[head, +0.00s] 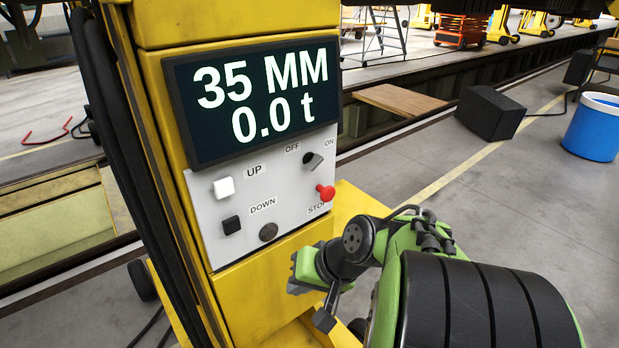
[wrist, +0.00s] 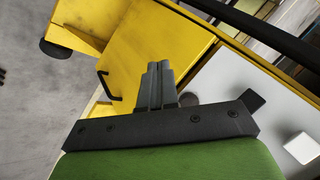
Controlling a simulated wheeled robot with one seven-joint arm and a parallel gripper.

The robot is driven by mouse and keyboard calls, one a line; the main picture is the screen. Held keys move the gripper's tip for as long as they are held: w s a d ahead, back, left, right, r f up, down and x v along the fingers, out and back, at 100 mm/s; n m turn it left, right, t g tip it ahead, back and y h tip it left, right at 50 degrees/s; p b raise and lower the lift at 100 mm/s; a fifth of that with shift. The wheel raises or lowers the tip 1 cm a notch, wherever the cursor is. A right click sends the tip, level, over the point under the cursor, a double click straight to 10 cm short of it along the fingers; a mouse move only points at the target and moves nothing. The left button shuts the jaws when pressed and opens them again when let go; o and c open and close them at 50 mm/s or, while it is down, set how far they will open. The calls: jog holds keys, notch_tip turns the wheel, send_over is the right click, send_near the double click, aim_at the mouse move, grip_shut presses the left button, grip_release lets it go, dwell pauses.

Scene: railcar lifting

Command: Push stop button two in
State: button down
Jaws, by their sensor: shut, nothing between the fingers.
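A red stop button (head: 325,192) sticks out at the right edge of the light grey control panel (head: 212,204), above the STOP label. No number shows on it. I cannot tell how far in it is. My gripper (head: 298,270) is below the panel, in front of the yellow column, lower left of the red button and apart from it. In the wrist view my gripper's fingers (wrist: 158,76) are shut together and empty, with the yellow column behind them. The red button does not show in the wrist view.
The panel also has a white UP button (head: 224,187), a black DOWN button (head: 231,225), a dark round knob (head: 268,232) and an OFF/ON switch (head: 313,161). The display (head: 255,98) above reads 35 MM and 0.0 t. A blue bucket (head: 594,128) stands far right.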

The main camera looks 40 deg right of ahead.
aim_at(331, 196)
jog(key=s+d+r+m+t+p, duration=0.1)
jog(key=d+r+m+t, duration=0.1)
jog(key=d, duration=0.4)
jog(key=s+d+r+m+t+h+p, duration=0.1)
jog(key=d+r+m+t+p, duration=0.1)
jog(key=d+m, duration=0.3)
jog(key=s+d+r+m+t+h+p, duration=0.1)
jog(key=s+d+r+m+t, duration=0.1)
jog(key=d, duration=0.5)
jog(key=shift+d+r+m+t+p, duration=0.35)
jog(key=shift+r+m+t, duration=0.5)
jog(key=shift+t, duration=0.25)
jog(key=x, duration=1.3)
jog(key=shift+w+d+r, duration=0.2)
jog(key=shift+d+r, duration=0.05)
jog(key=shift+r, duration=0.15)
jog(key=shift+w, duration=0.45)
